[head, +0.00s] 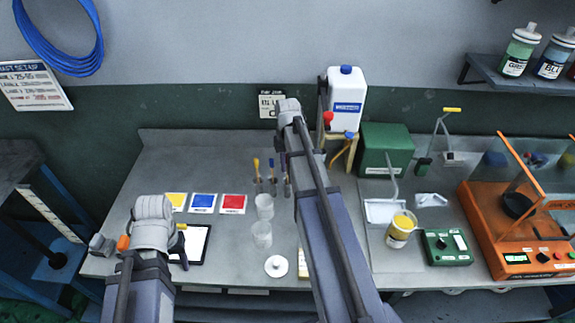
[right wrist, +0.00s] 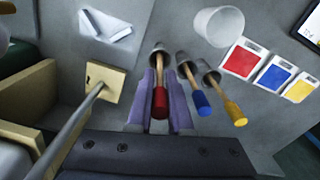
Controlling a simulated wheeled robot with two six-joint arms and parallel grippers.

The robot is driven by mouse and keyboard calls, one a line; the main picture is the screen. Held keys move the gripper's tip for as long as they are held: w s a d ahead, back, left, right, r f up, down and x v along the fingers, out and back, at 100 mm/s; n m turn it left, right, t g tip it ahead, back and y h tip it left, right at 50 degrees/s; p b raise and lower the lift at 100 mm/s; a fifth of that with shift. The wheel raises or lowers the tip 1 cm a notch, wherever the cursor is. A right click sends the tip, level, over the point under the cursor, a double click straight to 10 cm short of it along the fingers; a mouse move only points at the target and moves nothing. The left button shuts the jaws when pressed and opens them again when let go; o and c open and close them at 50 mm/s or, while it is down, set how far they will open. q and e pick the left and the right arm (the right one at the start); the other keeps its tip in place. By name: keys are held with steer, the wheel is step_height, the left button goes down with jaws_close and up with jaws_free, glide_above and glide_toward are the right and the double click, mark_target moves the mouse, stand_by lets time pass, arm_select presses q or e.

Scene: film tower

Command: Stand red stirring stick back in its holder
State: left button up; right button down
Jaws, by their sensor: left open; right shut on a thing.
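My right gripper (right wrist: 160,108) is shut on the red stirring stick (right wrist: 159,101), around its red handle. The stick's wooden shaft runs to the mouth of a grey holder cup (right wrist: 157,48) in the right wrist view; how deep it sits I cannot tell. The blue stick (right wrist: 202,104) and the yellow stick (right wrist: 236,115) stand in neighbouring cups. In the head view the yellow stick (head: 256,163) and the blue stick (head: 271,164) show left of my right arm, which mostly hides the red one. My left gripper (head: 152,222) is open, apart from the holder, at the table's left front.
Clear cups (head: 262,236) stand in front of the holder. Yellow, blue and red cards (head: 204,203) lie left of it. A white jug (head: 346,98) on a wooden stand and a green box (head: 387,150) are to the right. The table's back left is clear.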

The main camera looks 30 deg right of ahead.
steer(key=c, duration=0.8)
jaws_free()
steer(key=shift+o, duration=0.2)
steer(key=shift+r, duration=0.1)
step_height(320, 180, up, 8)
steer(key=p, duration=0.8)
steer(key=shift+f, duration=0.2)
steer(key=s+a+f+n+b, duration=0.2)
steer(key=s+a, duration=0.3)
steer(key=a, duration=0.5)
steer(key=s+a+f+n+b, duration=0.2)
steer(key=s+a+f+b, duration=0.2)
steer(key=a, duration=0.6)
steer(key=s+a+f+n+h+b, duration=0.1)
steer(key=s+a+f+n+b, duration=0.2)
steer(key=s+a, duration=0.4)
steer(key=a+b, duration=0.1)
steer(key=a, duration=0.2)
steer(key=shift+s+a+f, duration=0.15)
steer(key=shift+a+f, duration=0.05)
steer(key=shift+f, duration=0.15)
